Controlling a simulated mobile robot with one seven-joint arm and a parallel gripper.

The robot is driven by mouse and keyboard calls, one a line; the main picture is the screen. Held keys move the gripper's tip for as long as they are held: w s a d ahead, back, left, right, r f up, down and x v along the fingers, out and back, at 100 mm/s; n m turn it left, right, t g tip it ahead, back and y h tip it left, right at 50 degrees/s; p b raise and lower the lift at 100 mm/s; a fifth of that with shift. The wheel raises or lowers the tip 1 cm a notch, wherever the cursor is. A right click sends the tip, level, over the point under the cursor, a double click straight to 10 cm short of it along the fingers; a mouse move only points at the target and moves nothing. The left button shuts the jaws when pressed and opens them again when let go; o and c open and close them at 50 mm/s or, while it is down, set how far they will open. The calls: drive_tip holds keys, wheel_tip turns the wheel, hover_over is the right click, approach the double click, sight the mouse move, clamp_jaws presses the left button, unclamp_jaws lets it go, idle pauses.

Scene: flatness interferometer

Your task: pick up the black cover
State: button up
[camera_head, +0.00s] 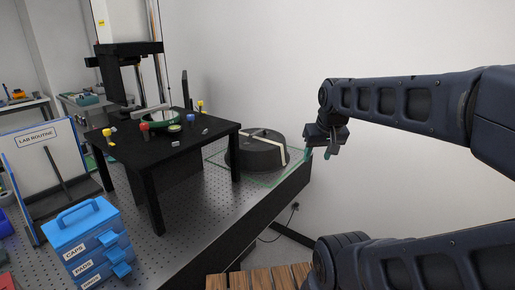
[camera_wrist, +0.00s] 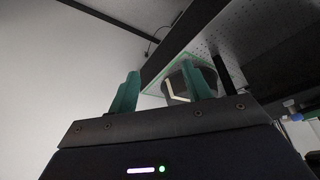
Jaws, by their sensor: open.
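The black cover (camera_head: 257,157) is a low round drum with a pale strap across its top. It sits at the right end of the perforated metal table, inside a green outline. My gripper (camera_head: 331,153) is to the right of it in the head view, apart from it and just past the table's edge. In the wrist view the green fingers (camera_wrist: 162,88) stand apart with nothing between them. The cover (camera_wrist: 177,88) shows there beyond the fingers, partly hidden by the right one.
A black raised stand (camera_head: 190,143) with a green ring (camera_head: 160,120) and small coloured parts is left of the cover. A blue drawer box (camera_head: 85,235) and a lab routine board (camera_head: 38,165) are at the left. White wall lies behind my arm.

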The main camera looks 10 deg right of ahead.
drive_tip(key=shift+c, duration=0.2)
drive_tip(key=w+r+m, duration=0.2)
drive_tip(key=w+r, duration=0.3)
drive_tip(key=w, duration=0.8)
drive_tip(key=m+g+h, duration=0.1)
drive_tip(key=m+h, duration=0.2)
drive_tip(key=m, duration=0.4)
hover_over(257, 132)
drive_tip(key=s+a, duration=0.2)
drive_tip(key=a, duration=0.1)
wheel_tip(257, 132, down, 11)
drive_tip(key=shift+w+d+f, duration=0.1)
drive_tip(key=shift+f, duration=0.1)
drive_tip(key=shift+w+f, duration=0.25)
drive_tip(key=shift+f, duration=0.1)
drive_tip(key=x, duration=0.5)
drive_tip(key=shift+s, duration=0.15)
drive_tip(key=shift+s+x, duration=0.25)
drive_tip(key=shift+x, duration=1.1)
drive_tip(key=shift+s+x, duration=0.2)
drive_tip(key=shift+x, duration=1.1)
drive_tip(key=shift+d+f, duration=0.15)
